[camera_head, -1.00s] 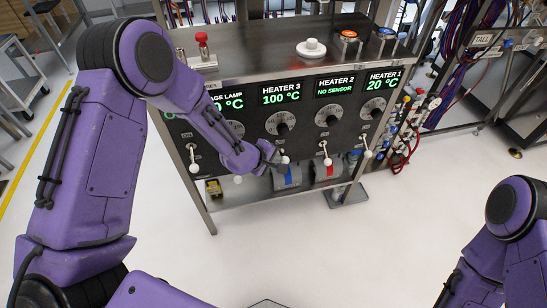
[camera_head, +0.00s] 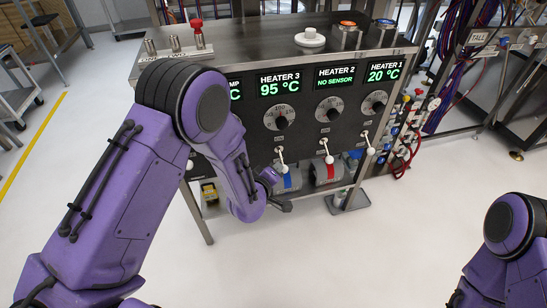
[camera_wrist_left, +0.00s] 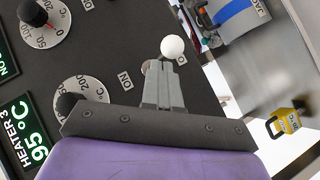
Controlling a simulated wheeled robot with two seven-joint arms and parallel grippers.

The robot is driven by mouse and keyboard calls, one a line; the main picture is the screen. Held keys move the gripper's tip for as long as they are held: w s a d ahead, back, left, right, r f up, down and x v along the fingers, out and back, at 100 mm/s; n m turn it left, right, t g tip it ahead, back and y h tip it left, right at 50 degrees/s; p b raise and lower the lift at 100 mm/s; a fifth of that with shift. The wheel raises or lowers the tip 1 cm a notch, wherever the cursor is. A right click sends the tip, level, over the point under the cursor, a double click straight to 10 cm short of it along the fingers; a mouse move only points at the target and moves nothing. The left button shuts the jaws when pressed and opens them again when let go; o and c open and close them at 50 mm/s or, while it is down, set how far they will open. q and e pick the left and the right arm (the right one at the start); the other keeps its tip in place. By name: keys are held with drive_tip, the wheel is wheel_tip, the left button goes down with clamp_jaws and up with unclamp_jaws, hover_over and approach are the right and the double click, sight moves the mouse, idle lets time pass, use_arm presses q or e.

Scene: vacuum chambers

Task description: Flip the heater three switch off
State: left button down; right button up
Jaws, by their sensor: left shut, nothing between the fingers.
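The heater 3 switch is a lever with a white ball knob (camera_head: 283,169) on the dark panel, below the heater 3 dial. In the head view it points down, and the heater 3 display (camera_head: 279,83) reads 95 °C. My right gripper is out of view.
The heater 2 lever (camera_head: 329,160) and heater 1 lever (camera_head: 370,151) stand to the right. A yellow object (camera_head: 209,192) sits on the lower shelf. My left arm covers the panel's left part. The floor in front is clear.

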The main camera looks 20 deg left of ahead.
use_arm(q)
drive_tip(key=shift+a+r, duration=0.1)
drive_tip(key=shift+r, duration=0.1)
drive_tip(key=shift+r+p, duration=0.65)
drive_tip(key=shift+p, duration=0.15)
drive_tip(key=shift+r, duration=0.1)
